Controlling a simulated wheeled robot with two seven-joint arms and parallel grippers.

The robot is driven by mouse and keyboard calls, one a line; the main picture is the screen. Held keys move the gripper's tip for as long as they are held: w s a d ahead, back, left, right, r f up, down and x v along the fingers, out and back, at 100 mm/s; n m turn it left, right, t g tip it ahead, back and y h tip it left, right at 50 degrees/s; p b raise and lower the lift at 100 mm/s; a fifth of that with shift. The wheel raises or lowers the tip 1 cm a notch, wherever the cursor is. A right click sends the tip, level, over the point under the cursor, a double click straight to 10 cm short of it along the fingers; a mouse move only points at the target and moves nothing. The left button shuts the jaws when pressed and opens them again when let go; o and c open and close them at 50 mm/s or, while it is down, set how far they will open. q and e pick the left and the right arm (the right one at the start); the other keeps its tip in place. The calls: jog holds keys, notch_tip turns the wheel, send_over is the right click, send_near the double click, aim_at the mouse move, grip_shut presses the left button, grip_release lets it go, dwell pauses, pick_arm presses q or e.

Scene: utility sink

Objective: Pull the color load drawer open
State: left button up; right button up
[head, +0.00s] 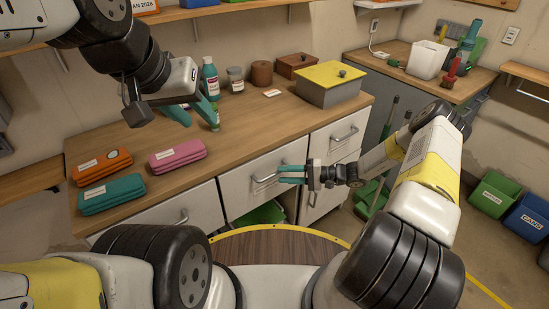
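A white drawer (240,194) with a metal bar handle (263,181) is in the middle of the counter front; no label is readable on it. My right gripper (281,175) is at the right end of this handle, its two teal fingers apart, one above the other. I cannot tell whether they touch the bar. Another white drawer with a handle (181,217) is to the left, and a further one with a handle (345,133) to the right.
The wooden counter (240,130) holds pink (178,155), teal (110,193) and orange-marked (102,166) folded stacks, and a grey box with a yellow lid (332,82). A green bin (262,213) shows below the middle drawer. Green (494,193) and blue (529,217) bins stand at right.

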aim_at(274, 175)
jog(key=shift+w+a+f, duration=0.15)
jog(key=shift+w+a, duration=0.05)
jog(key=shift+a, duration=0.9)
jog(key=shift+w+a+f, duration=0.15)
jog(key=shift+a, duration=0.95)
grip_shut()
